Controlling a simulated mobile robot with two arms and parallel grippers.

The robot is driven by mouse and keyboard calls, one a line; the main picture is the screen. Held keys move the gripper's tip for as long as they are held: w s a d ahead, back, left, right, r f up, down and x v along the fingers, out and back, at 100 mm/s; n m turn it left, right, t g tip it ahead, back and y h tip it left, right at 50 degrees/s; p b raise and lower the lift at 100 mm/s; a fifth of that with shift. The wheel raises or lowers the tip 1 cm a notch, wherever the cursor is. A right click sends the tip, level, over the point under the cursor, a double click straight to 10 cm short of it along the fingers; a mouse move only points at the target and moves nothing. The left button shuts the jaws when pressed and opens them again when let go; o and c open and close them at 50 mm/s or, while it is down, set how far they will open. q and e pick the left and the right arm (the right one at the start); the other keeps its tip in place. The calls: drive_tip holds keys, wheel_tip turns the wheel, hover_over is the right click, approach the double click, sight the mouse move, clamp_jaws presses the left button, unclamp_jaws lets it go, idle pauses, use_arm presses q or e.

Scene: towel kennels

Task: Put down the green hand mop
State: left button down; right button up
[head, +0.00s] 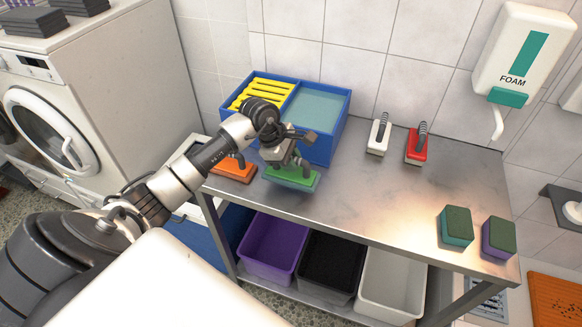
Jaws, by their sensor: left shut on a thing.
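The green hand mop (293,177) is at the front left of the steel table (350,205), in front of a blue two-part bin. My left gripper (287,158) is shut on its handle from above. The mop looks level and close to the table top; I cannot tell whether it touches. The gripper hides most of the handle. An orange hand mop (233,171) stands just left of it. A white hand mop (379,135) and a red hand mop (416,146) stand farther back right. My right gripper is not in view.
The blue bin (326,146) has a yellow rack and a water-like compartment. Two sponges, teal (456,227) and purple (498,238), lie at the right end. Purple (272,249), black and white tubs sit below. The table's middle is clear. A foam dispenser (520,55) hangs on the wall.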

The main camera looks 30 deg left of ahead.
use_arm(q)
wheel_tip(320, 180, down, 3)
drive_tip(key=shift+f+p, duration=0.1)
drive_tip(key=shift+p, duration=0.65)
drive_tip(key=shift+f, duration=0.4)
drive_tip(key=shift+f, duration=0.1)
drive_tip(key=c, duration=1)
unclamp_jaws()
